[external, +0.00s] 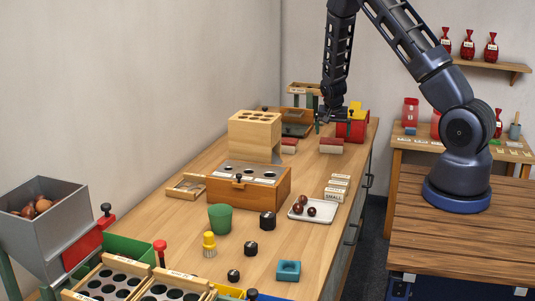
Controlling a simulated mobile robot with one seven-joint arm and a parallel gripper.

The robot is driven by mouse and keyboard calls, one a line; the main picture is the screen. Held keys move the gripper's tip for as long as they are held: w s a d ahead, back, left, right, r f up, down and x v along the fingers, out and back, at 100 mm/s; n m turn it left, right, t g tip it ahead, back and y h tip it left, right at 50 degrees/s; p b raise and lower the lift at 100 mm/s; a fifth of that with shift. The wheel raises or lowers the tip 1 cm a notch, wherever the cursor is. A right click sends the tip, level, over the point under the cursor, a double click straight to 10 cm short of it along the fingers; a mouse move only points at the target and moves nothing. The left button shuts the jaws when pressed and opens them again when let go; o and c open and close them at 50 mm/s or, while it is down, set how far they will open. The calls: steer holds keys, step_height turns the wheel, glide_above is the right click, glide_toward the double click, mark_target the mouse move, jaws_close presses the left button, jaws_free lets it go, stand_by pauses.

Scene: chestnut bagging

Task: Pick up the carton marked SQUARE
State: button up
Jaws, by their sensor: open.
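No carton with a readable SQUARE marking shows in the external view. My gripper (333,121) hangs above the far end of the bench, pointing down, above and behind these boxes in the picture. It is open, and I see nothing between its fingers. Its exact height over the bench is hard to tell.
A pale wooden block with holes (255,133) stands behind a wooden box (248,190). A white tray (314,210) holds brown balls. Label cards (336,188) stand at the bench's right edge.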

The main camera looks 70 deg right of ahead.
mark_target(332, 140)
steer(key=shift+x, duration=3.1)
steer(key=shift+w, duration=0.15)
steer(key=shift+c, duration=0.4)
steer(key=c, duration=0.8)
